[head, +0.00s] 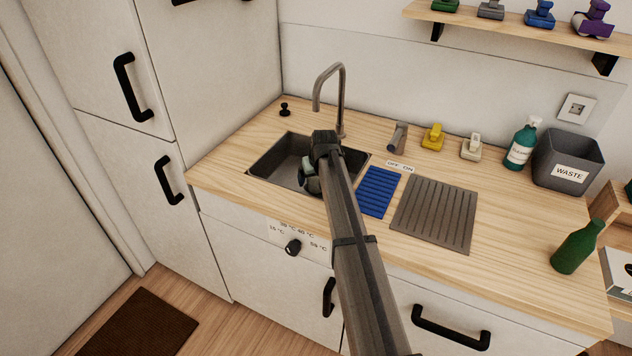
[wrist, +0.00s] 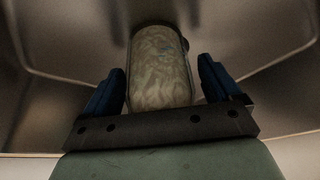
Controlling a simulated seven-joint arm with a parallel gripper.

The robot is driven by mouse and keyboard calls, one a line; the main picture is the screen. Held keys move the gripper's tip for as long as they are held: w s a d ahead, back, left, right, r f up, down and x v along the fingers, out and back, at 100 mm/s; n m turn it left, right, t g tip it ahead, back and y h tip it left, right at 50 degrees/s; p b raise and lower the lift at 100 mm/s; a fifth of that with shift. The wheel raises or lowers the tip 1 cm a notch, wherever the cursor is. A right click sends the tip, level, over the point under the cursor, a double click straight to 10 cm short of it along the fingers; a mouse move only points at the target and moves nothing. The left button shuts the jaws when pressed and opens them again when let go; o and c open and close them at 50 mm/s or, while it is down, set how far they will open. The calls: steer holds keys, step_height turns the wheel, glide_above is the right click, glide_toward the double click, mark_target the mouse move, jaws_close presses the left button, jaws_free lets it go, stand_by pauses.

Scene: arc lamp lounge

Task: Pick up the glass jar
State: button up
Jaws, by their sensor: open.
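A clear jar with a pale, mottled look (wrist: 159,72) stands or lies in the metal sink (head: 275,160); I cannot tell which. In the wrist view it lies between the two dark blue fingers of my gripper (wrist: 162,80), with a gap on each side. My gripper is open and holds nothing. In the head view my arm reaches down into the sink and hides most of the gripper. I cannot make out the jar there.
The faucet (head: 341,100) rises behind the sink. A blue ribbed mat (head: 378,192) and a grey drying rack (head: 435,213) lie to the right. Farther right stand a teal soap bottle (head: 521,147), a waste bin (head: 566,160) and a green bottle (head: 577,249).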

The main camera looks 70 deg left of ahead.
steer(key=c, duration=1.5)
steer(key=shift+r, duration=0.1)
steer(key=shift+r, duration=0.25)
steer(key=d, duration=0.8)
steer(key=shift+d+r, duration=0.3)
steer(key=shift+d, duration=0.05)
step_height(320, 180, up, 13)
steer(key=s+a+f+m, duration=0.1)
steer(key=f, duration=0.2)
steer(key=s+a+f+m+t, duration=0.1)
steer(key=s+a+f+m, duration=0.1)
steer(key=f, duration=0.2)
steer(key=s+a+f+m, duration=0.1)
steer(key=s+a+f, duration=0.1)
steer(key=f, duration=0.2)
steer(key=shift+a+f+m+t, duration=0.2)
steer(key=shift+m+t, duration=0.1)
steer(key=shift+t, duration=0.1)
